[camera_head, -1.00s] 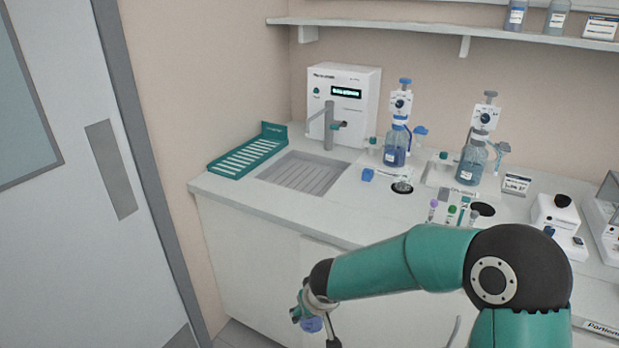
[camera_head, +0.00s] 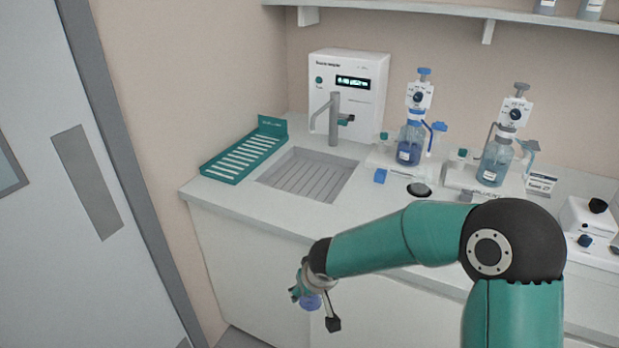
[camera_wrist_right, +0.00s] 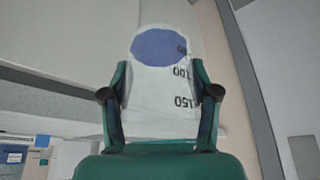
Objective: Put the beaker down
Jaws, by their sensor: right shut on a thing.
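My right gripper (camera_head: 302,283) hangs in front of the white counter's cabinet face, below the height of the counter top. It is shut on the beaker (camera_head: 311,302), of which a small bluish part shows under the fingers. In the right wrist view the beaker (camera_wrist_right: 158,92) sits between the two green fingers of my right gripper (camera_wrist_right: 160,72). It is clear, with dark marks reading 100 and 150, and a blue patch shows in it. My left gripper is in neither view.
The white counter (camera_head: 228,191) carries a green slotted rack (camera_head: 243,157), a sink (camera_head: 308,174) with a tap, a white dispenser unit (camera_head: 347,72) and two bottles with pump tops (camera_head: 410,146). Bare counter lies in front of the sink. A door (camera_head: 60,190) stands at left.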

